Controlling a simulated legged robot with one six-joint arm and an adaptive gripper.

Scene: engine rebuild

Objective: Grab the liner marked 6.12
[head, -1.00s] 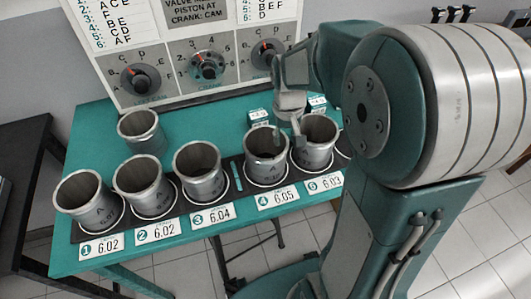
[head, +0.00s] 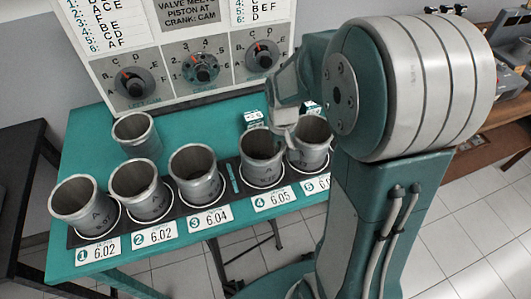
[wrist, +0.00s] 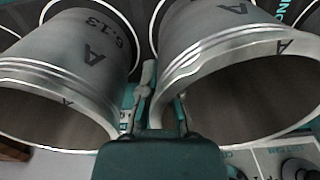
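Several grey metal liners stand along a dark strip. The liner at place 4 (head: 262,160), labelled 6.05 below, is beside the liner at place 5 (head: 313,155). My gripper (head: 290,135) is between them, partly hidden behind my arm. In the wrist view, the left liner (wrist: 75,50) is marked A 6.13. The right liner (wrist: 215,30) shows an A, but its number is out of frame. My gripper (wrist: 163,100) has one finger outside the right liner's wall and one inside its opening.
Other liners stand at place 1 (head: 85,208), place 2 (head: 140,193) and place 3 (head: 195,177). One more liner (head: 137,137) stands behind them on the green table (head: 210,120). A board with dials (head: 170,75) rises at the back.

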